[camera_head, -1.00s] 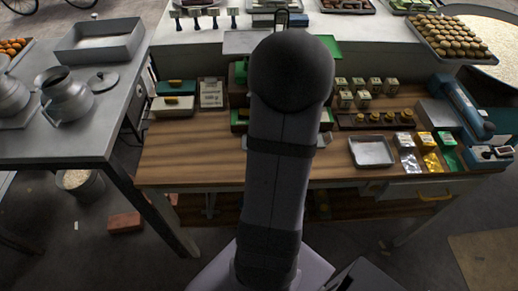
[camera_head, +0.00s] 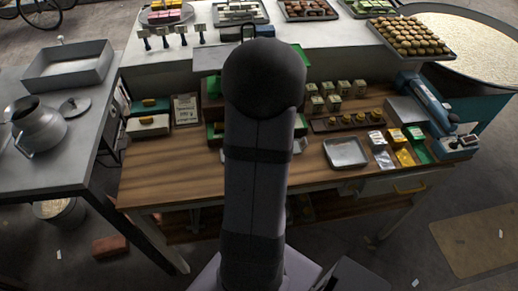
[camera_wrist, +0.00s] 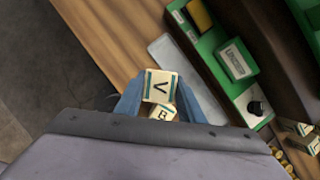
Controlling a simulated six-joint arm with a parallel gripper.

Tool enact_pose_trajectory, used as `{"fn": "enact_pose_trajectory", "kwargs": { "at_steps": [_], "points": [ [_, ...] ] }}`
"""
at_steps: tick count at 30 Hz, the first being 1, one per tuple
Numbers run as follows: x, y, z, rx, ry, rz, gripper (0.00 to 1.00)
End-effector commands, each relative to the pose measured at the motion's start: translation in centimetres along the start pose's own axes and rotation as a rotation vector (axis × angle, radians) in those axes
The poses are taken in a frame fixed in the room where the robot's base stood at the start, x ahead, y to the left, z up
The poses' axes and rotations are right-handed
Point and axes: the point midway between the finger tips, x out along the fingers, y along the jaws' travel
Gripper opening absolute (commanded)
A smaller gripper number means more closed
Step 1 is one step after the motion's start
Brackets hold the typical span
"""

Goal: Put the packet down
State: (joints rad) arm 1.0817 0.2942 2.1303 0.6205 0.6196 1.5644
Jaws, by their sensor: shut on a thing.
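In the wrist view, my gripper (camera_wrist: 160,108) with blue fingers is shut on a small cream packet (camera_wrist: 160,86) with dark teal edges and a dark letter-like mark. A second marked cream face (camera_wrist: 162,112) shows just behind it between the fingers; I cannot tell if it is the same packet. The packet is above the wooden table (camera_wrist: 105,35), beside a pale metal plate (camera_wrist: 178,65). In the head view, my arm hides the gripper and packet. Several similar packets (camera_head: 333,103) stand in rows on the table to the right of my arm.
A green stand (camera_wrist: 215,50) holding a green-and-white box (camera_wrist: 236,60) lies right of the gripper. In the head view, a metal tray (camera_head: 346,153) and silver, yellow and green pouches (camera_head: 404,158) are at right. Bare wood (camera_head: 170,180) is at left.

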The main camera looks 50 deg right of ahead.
Motion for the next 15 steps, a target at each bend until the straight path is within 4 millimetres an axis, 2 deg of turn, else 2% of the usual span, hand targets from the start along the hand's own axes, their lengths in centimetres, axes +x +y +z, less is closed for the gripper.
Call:
{"fn": "enact_pose_trajectory", "kwargs": {
  "at_steps": [1, 6, 10, 15],
  "points": [
    [-0.1, -1.9, -0.1, 0.050, 0.000, -0.021, 0.08],
    [-0.8, -5.5, 0.4, 0.237, -0.001, -0.102, 0.08],
    [-1.5, -7.3, 0.9, 0.379, -0.002, -0.161, 0.08],
    [-1.8, -8.2, 1.0, 0.539, 0.001, -0.226, 0.08]
  ]
}}
